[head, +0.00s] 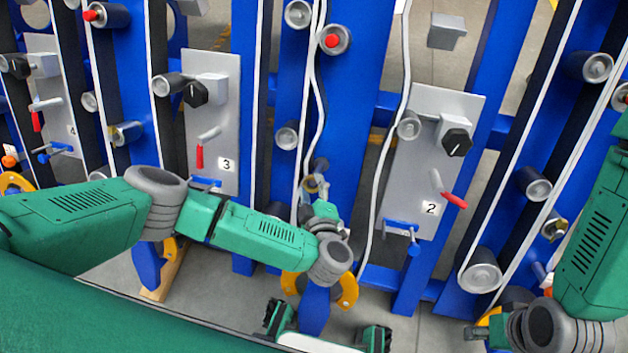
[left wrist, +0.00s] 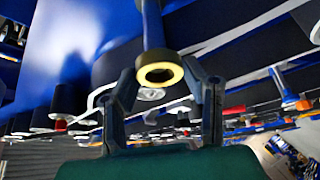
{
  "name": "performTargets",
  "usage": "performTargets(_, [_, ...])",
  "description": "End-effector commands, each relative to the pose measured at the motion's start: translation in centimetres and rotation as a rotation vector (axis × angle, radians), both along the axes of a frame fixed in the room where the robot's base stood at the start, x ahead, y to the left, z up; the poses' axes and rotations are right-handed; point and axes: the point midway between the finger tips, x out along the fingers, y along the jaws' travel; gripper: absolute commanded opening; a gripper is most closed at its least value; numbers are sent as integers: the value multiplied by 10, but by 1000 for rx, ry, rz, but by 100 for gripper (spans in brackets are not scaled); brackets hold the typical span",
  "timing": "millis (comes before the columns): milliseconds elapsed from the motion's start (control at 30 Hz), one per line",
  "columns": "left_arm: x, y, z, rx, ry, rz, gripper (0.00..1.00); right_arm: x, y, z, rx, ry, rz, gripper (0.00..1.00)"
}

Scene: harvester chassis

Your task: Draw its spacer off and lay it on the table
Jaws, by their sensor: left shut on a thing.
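In the left wrist view a ring-shaped spacer (left wrist: 160,84), dark outside with a yellowish face, sits at the end of a blue rod (left wrist: 152,28). The two fingers of my left gripper (left wrist: 162,78) are on either side of the spacer and shut on it. I cannot tell how much of the rod is inside the ring. In the head view my left gripper (head: 319,192) is at the blue frame, small and partly hidden by its own wrist. My right gripper (head: 480,333) is at the lower right; its fingers are not clear. No table shows.
Blue uprights carry white hoses, grey rollers and grey panels numbered 3 (head: 212,120) and 2 (head: 435,160). These have black knobs, red-handled levers and blue taps. Rollers (head: 480,275) and hoses crowd the space beside my right arm. Grey floor shows below the frame.

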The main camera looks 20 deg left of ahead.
Motion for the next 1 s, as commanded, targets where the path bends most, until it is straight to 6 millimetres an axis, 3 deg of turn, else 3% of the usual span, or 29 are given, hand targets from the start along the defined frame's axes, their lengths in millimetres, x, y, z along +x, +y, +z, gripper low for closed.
performTargets(533, [-24, 0, 15, 1, 2, -1, 6, 0, 0, 25, 0, 0, 0, 40])
performTargets(1000, [-27, 0, 15, 1, 0, 0, 6, 0, 0, 26, 0, 0, 0, 40])
